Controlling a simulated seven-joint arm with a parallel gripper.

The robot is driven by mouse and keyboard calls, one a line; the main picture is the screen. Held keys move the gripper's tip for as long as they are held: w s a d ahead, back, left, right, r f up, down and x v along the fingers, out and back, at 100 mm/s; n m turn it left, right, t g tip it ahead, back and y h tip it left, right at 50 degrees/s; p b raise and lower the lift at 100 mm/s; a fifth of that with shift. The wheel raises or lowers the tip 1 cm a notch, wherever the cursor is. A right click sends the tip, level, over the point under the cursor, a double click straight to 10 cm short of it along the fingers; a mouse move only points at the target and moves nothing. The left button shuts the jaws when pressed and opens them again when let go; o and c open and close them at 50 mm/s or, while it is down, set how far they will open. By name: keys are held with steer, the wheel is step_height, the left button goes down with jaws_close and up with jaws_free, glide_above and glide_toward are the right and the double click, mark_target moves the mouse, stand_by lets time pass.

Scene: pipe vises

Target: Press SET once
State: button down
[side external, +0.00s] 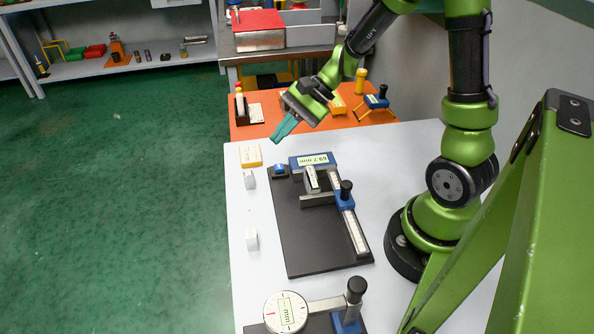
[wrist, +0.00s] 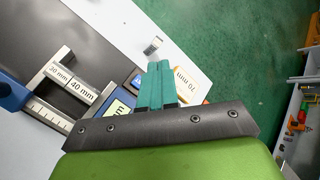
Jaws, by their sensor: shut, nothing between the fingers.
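A small blue button block (side external: 280,170) sits at the far left corner of a dark base plate (side external: 310,235); its lettering is too small to read. Beside it is a blue display (side external: 313,161) reading about 69.7 mm. My gripper (side external: 277,138), with teal fingers, is shut and empty, above and beyond the button block and apart from it. In the wrist view my fingers (wrist: 160,66) are together, with a blue piece (wrist: 135,80) just left of them, probably the button block. The display (wrist: 118,106) is partly hidden by my gripper body.
A slide with a black knob (side external: 345,188) and gauge blocks (wrist: 70,80) marked 30 mm and 40 mm stand on the plate. A yellow block (side external: 250,155) and white blocks (side external: 251,239) lie on the table's left side. A dial gauge (side external: 286,312) stands at the front.

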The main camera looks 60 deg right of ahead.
mark_target(283, 166)
steer(key=shift+f, duration=2.85)
steer(key=shift+f, duration=0.15)
steer(key=shift+f, duration=0.25)
steer(key=shift+f, duration=0.45)
steer(key=shift+r, duration=0.15)
stand_by(0.5)
steer(key=shift+r, duration=0.75)
steer(key=shift+r, duration=0.1)
steer(key=shift+r, duration=2.4)
